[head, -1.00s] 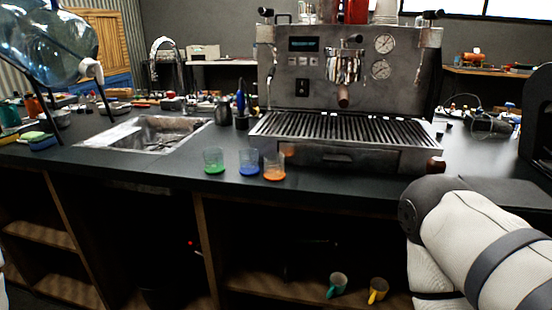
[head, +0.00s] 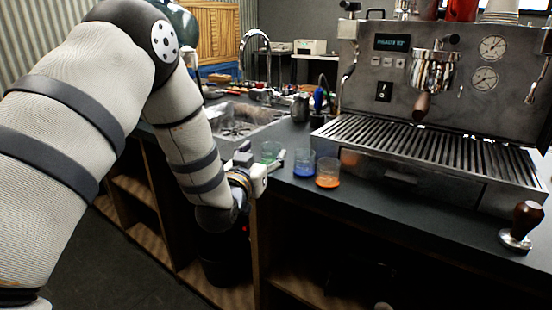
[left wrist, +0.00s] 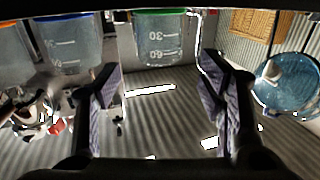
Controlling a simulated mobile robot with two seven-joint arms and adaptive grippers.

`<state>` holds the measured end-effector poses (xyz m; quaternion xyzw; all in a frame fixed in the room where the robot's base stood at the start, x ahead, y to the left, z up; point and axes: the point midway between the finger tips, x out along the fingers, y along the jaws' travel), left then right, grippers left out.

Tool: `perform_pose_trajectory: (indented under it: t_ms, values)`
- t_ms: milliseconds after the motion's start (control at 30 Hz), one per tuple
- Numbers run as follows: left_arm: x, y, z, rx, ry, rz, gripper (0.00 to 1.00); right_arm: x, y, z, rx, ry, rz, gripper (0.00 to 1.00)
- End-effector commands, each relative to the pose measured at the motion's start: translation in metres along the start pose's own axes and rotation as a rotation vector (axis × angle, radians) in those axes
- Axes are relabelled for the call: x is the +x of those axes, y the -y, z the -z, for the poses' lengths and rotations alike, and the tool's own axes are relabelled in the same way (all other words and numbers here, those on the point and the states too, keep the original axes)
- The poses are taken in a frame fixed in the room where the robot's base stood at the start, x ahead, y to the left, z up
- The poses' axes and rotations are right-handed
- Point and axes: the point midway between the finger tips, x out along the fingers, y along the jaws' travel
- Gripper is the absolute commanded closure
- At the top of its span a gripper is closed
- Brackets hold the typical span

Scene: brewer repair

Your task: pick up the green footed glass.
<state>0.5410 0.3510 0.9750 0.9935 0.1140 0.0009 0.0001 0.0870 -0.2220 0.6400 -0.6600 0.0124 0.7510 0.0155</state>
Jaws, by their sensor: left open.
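The green footed glass (head: 271,149) stands on the dark counter, left of the blue glass (head: 304,163) and the orange glass (head: 327,174). It is clear with a green foot. My left gripper (head: 262,158) is open at the counter's front edge, with its fingers close to the green glass and partly covering it. In the left wrist view, which is upside down, the green glass (left wrist: 160,38) shows ahead, centred between the two open fingers (left wrist: 160,78). No contact with it shows. The blue glass (left wrist: 72,42) is beside it there. My right gripper is not in view.
The espresso machine (head: 385,83) stands behind and right of the glasses. A tamper (head: 521,222) stands at the counter's right. A sink (head: 238,122) lies behind the green glass, with a dark pitcher (head: 300,107) nearby. Open shelves are below the counter (head: 400,202).

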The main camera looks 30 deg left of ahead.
Motion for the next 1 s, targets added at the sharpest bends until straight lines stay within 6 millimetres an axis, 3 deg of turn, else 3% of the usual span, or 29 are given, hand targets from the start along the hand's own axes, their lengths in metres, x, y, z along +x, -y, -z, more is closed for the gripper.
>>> perform_pose_trajectory:
  t_ms: [300, 567, 800, 1000]
  values:
    - [0.052, 0.001, -0.009, 0.002, 0.006, 0.0, 0.37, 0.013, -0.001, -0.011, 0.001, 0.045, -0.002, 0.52]
    - [0.056, 0.001, -0.004, 0.0, 0.001, 0.0, 0.37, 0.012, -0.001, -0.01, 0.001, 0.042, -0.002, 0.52]
    - [0.056, 0.001, -0.004, 0.0, 0.002, 0.0, 0.9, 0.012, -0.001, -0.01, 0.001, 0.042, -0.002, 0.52]
    - [0.056, 0.001, -0.004, 0.0, 0.002, 0.0, 0.9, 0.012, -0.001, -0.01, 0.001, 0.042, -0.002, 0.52]
